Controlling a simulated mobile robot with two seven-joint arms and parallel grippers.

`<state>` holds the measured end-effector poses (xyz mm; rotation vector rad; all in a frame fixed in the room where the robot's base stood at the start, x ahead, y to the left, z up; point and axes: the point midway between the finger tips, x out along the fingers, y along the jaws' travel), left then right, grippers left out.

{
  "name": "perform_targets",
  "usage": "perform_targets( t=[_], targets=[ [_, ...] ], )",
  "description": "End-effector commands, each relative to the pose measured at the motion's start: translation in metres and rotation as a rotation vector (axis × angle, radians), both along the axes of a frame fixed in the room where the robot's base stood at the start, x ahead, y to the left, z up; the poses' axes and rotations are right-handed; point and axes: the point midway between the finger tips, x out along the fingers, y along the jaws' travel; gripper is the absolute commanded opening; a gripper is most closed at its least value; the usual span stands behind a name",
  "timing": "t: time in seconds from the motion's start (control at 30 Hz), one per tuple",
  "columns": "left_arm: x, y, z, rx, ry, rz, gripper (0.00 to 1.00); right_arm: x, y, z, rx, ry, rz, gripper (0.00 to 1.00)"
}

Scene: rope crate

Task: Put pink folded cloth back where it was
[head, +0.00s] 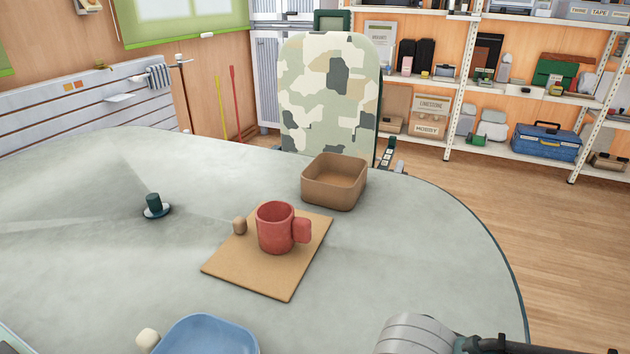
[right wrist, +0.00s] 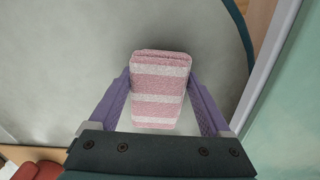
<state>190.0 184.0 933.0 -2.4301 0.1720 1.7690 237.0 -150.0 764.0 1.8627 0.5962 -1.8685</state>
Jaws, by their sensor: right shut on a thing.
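The pink folded cloth (right wrist: 158,100), with white stripes, shows in the right wrist view. My right gripper (right wrist: 160,78) is shut on it, with a purple finger on each side. Pale grey tabletop (right wrist: 75,55) lies beyond and around the cloth; I cannot tell how high the cloth is above it. The cloth is not visible in the head view, where only part of my right arm shows at the bottom right. My left gripper is not in view.
A brown open box (head: 333,195), a dark knobbed piece (head: 154,207) and a blue tray (head: 205,338) stand apart. The table's right side is clear.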

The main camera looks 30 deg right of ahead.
Motion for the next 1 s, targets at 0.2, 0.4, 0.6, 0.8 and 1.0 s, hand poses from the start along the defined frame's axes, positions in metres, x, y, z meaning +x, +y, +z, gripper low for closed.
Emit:
perform_targets(
  t=[0.2, 0.4, 0.6, 0.8, 1.0],
  targets=[
    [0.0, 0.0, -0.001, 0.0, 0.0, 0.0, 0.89, 0.0, 0.0, -0.001, 0.0, 0.0, 0.0, 0.21],
    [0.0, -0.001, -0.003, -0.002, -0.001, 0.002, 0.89, 0.0, 0.0, -0.004, 0.0, 0.0, 0.0, 0.21],
    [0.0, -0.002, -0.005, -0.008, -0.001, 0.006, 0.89, 0.0, 0.0, -0.007, 0.001, -0.001, 0.0, 0.21],
    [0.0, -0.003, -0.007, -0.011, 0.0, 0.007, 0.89, 0.0, 0.0, -0.01, 0.0, 0.0, 0.0, 0.21],
    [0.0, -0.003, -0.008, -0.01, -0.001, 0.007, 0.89, 0.0, 0.0, -0.011, 0.001, -0.001, 0.0, 0.9]
  ],
)
